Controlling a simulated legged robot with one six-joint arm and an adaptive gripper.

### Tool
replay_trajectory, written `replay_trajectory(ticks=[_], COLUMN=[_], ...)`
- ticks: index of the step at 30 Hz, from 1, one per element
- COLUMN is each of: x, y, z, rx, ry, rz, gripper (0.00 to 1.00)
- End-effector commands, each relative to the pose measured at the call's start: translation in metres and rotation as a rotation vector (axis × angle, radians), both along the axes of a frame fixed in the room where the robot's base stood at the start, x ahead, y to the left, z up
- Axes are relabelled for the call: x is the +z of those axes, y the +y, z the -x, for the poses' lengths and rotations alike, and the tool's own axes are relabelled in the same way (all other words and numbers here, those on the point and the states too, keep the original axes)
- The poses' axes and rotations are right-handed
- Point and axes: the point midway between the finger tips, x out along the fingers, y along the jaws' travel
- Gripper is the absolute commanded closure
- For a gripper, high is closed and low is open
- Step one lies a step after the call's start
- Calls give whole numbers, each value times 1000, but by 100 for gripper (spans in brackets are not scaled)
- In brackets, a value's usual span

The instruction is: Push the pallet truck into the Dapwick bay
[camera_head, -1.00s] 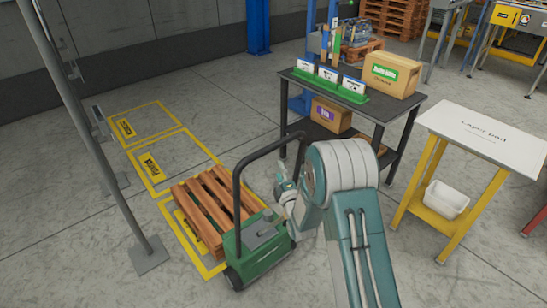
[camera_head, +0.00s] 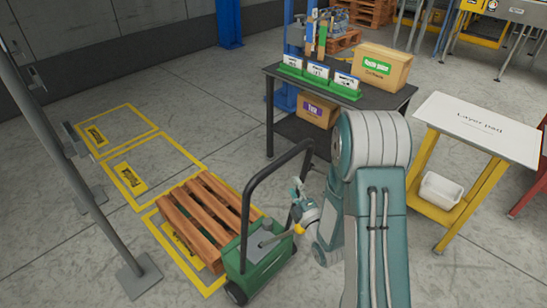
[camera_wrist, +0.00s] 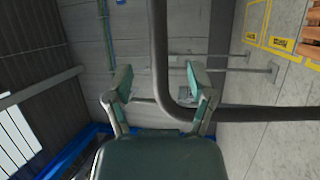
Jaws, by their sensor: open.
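The green pallet truck (camera_head: 258,255) with a black looped handle (camera_head: 252,205) stands at lower middle in the head view, carrying a slatted wooden pallet (camera_head: 200,205). The pallet lies over the nearest of three yellow-outlined floor bays (camera_head: 205,287); the truck body is at that bay's right edge. The bay labels are too small to read, so I cannot tell which is Dapwick. My gripper (camera_head: 300,190) is open beside the handle's right side. In the wrist view, the handle bar (camera_wrist: 159,45) crosses between my spread gripper fingers (camera_wrist: 158,76); I cannot tell whether they touch it.
The middle bay (camera_head: 160,165) and far bay (camera_head: 115,128) are empty. A grey post (camera_head: 70,155) stands along their left side. A dark table (camera_head: 395,98) with boxes and a yellow-legged stand (camera_head: 480,125) are to the right. Bare floor lies between truck and table.

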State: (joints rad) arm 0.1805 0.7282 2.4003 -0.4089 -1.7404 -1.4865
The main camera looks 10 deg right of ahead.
Motion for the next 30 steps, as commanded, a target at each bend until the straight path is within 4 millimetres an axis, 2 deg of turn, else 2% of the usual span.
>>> replay_trajectory(ticks=[9, 15, 21, 28, 29, 30], x=[11, 16, 18, 18, 18, 18], y=[17, 24, 25, 25, 25, 26], z=[-55, -85, -97, -98, -98, -97], rx=[2, 1, -1, -1, -2, -2], ry=[-5, -3, 0, 0, -1, -1], rz=[3, 5, 2, 2, 3, 3], gripper=[29, 29, 29, 29, 38, 56])
